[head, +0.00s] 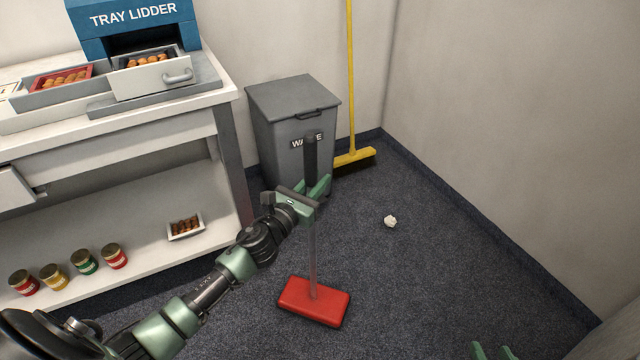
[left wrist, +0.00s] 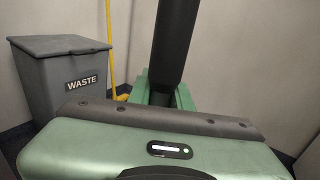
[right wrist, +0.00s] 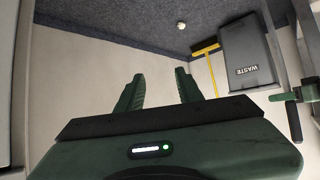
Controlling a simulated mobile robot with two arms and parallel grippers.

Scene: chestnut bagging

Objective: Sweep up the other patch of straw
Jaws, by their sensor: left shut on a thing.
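A floor sweeper with a red head (head: 314,301), a thin grey shaft and a black handle (head: 311,155) stands upright on the dark carpet. My left gripper (head: 318,188) is shut on its handle, which also rises between the fingers in the left wrist view (left wrist: 175,45). The red head appears to rest on the floor. My right gripper (head: 493,352) shows only its fingertips at the bottom edge of the head view. In the right wrist view its fingers (right wrist: 158,92) are apart and empty. I see no patch of straw in any view.
A grey waste bin (head: 290,103) and a yellow broom (head: 351,80) stand by the back wall. A crumpled white scrap (head: 390,221) lies on the carpet. A workbench (head: 110,150) with cans on its lower shelf is at left. The carpet right of the sweeper is mostly clear.

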